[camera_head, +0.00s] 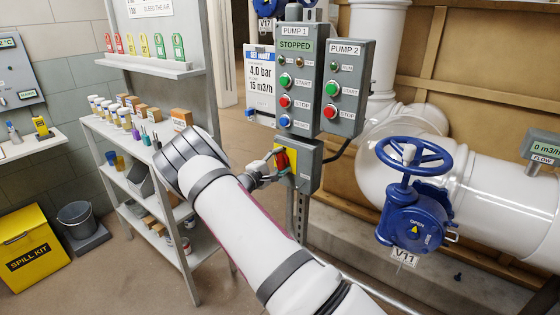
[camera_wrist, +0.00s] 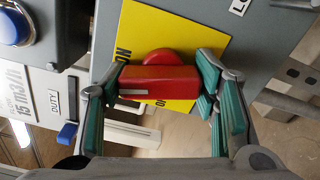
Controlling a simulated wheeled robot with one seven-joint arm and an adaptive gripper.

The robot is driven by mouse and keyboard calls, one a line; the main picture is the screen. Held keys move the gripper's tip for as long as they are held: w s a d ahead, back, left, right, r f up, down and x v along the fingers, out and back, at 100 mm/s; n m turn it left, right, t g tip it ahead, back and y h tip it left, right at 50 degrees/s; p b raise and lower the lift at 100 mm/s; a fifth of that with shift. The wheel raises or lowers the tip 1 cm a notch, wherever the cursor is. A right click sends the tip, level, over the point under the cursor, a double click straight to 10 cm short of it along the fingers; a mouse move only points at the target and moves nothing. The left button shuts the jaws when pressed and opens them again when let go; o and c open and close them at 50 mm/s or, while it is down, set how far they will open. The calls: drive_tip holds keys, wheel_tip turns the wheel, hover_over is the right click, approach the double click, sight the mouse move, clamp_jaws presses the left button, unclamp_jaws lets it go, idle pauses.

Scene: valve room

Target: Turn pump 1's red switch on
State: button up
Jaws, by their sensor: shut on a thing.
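The red switch (camera_wrist: 158,84) is a block-shaped handle on a yellow plate (camera_wrist: 178,30) with black lettering, partly hidden. In the wrist view the handle lies nearly level, with a white mark near its left end. My gripper (camera_wrist: 162,78) is shut on the handle, one green-padded finger at each end. In the head view the red switch (camera_head: 281,160) sits on a grey box below the pump 1 panel (camera_head: 296,75), whose display reads STOPPED. My gripper (camera_head: 268,168) reaches it from the left and partly covers it.
The pump 2 panel (camera_head: 345,85) stands to the right. A blue valve wheel (camera_head: 413,157), tagged V11, is on the white pipe (camera_head: 480,185). A shelf unit (camera_head: 135,165) with bottles and boxes stands left of my arm. A yellow spill kit (camera_head: 30,250) is at far left.

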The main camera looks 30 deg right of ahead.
drive_tip(key=shift+m+p, duration=0.6)
drive_tip(key=shift+m, duration=1.1)
drive_tip(key=o, duration=1.2)
drive_tip(key=shift+c, duration=0.2)
drive_tip(key=shift+a, duration=0.15)
drive_tip(key=v, duration=1.1)
drive_tip(key=shift+s+a, duration=0.15)
drive_tip(key=shift+a, duration=0.25)
